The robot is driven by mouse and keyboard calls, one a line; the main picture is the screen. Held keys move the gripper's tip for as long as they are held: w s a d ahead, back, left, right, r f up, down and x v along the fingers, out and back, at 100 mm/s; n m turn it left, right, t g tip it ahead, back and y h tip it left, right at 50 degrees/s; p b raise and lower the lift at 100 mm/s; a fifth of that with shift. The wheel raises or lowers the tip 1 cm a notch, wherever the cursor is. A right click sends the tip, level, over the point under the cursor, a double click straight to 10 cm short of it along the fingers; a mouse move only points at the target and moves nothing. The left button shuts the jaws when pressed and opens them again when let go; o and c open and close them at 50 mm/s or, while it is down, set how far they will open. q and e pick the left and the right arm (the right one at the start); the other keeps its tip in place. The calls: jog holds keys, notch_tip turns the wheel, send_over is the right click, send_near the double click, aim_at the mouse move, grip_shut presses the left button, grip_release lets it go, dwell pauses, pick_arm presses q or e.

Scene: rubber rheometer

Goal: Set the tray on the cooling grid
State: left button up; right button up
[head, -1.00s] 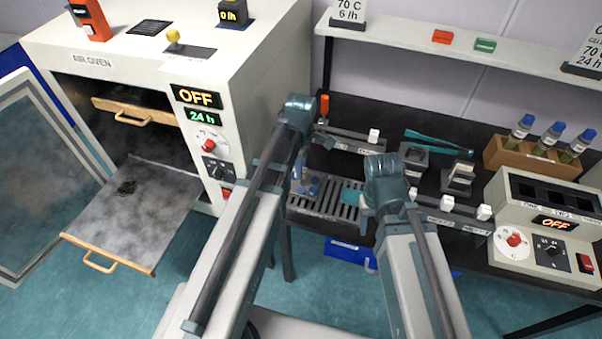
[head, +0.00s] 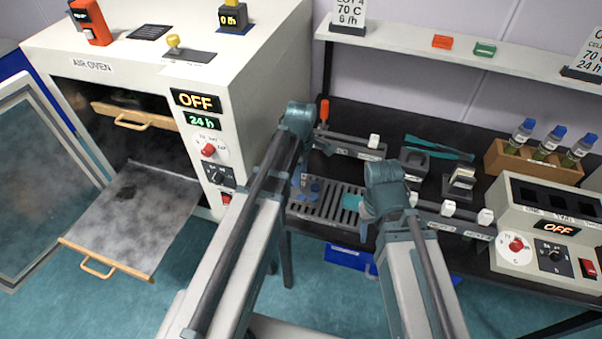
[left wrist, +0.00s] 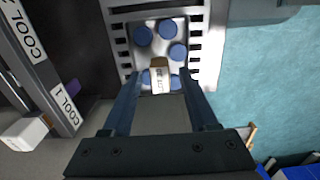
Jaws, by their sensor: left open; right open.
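The small metal tray (left wrist: 158,50) with several blue discs lies on the slotted cooling grid (head: 331,207), at the grid's left part in the head view. The grid's slots (left wrist: 197,35) show on both sides of the tray in the left wrist view. A pale lot tag (left wrist: 160,79) stands at the tray's near edge. My left gripper (left wrist: 160,73) is open, its fingers on either side of the tag with gaps visible; the arm partly hides it in the head view. My right gripper (head: 355,204) is open over the grid's right part, its fingertips partly hidden.
The air oven (head: 150,75) stands open at left, its lower shelf (head: 140,215) pulled out and its door (head: 40,190) swung wide. A bench (head: 460,140) carries timers, a tube rack (head: 535,160) and a white instrument (head: 545,235). Labelled cooling strips (left wrist: 65,100) lie beside the grid.

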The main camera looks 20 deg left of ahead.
pick_arm(q)
notch_tip(320, 180, up, 12)
jog(key=p, duration=1.2)
jog(key=s+d+m+y, duration=0.1)
jog(key=s+d+m, duration=1)
jog(key=m, duration=1)
jog(key=s, duration=0.3)
jog(key=shift+s+r, duration=0.15)
jog(key=shift+r, duration=0.05)
jog(key=shift+d, duration=0.1)
notch_tip(320, 180, down, 4)
jog(key=b, duration=0.3)
jog(key=shift+r, duration=0.25)
